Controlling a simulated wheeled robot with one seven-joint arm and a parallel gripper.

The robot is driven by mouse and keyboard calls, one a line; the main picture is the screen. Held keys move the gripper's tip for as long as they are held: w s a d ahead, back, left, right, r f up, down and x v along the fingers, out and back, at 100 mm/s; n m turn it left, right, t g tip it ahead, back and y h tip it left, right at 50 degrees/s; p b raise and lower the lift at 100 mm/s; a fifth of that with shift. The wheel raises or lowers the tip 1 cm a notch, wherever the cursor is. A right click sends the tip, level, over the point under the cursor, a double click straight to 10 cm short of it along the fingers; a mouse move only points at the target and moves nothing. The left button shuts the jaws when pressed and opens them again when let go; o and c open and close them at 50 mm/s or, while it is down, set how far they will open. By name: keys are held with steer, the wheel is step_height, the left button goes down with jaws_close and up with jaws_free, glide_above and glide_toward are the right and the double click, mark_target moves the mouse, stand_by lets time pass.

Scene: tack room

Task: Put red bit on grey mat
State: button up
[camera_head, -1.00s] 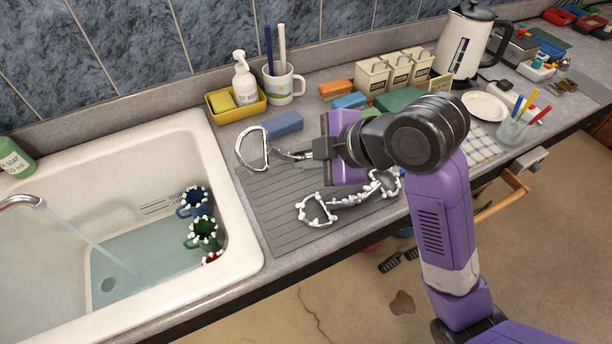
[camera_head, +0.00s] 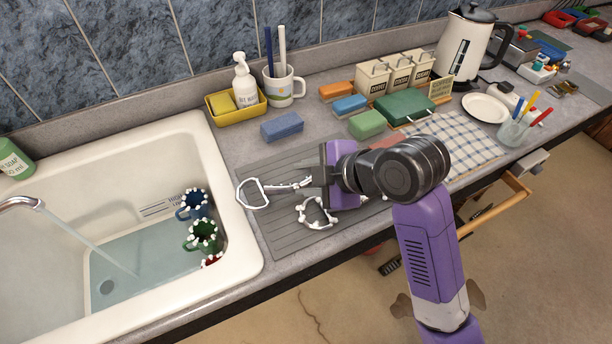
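My gripper (camera_head: 318,180) is over the grey mat (camera_head: 283,233), pointing left. A silver bit (camera_head: 252,194) with a large ring sticks out from its fingers, held by it. The fingers hide the rest of this bit, and I see no red on it. A second silver bit (camera_head: 316,213), dotted with white foam, lies on the grey mat, partly hidden under my gripper. Blue (camera_head: 192,204) and green (camera_head: 204,235) foam-dotted, mug-like things are at the right side of the sink. A small red piece (camera_head: 212,260) shows below them, mostly hidden by the sink's rim.
The sink (camera_head: 236,222) has running water. A blue block (camera_head: 282,126), a green block (camera_head: 367,124) and a reddish block (camera_head: 384,142) lie behind my gripper. A checked cloth (camera_head: 466,142) lies to the right. A yellow caddy (camera_head: 236,114) stands behind.

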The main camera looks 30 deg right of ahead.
steer(key=shift+r, duration=0.1)
steer(key=p+v, duration=0.4)
steer(key=v, duration=0.8)
stand_by(0.4)
steer(key=a+f+m+t, duration=0.3)
steer(key=a+m, duration=0.3)
steer(key=s+f+m+t+h, duration=0.1)
steer(key=s+f+m+h, duration=0.1)
steer(key=s+f+m, duration=0.4)
steer(key=s+d+r+m+t+h, duration=0.1)
steer(key=s+d, duration=0.1)
steer(key=s, duration=0.7)
steer(key=s+d+r+m+t, duration=0.1)
steer(key=s+d+r+m, duration=0.1)
steer(key=s, duration=0.7)
steer(key=shift+s+m+h, duration=0.3)
steer(key=shift+h, duration=0.1)
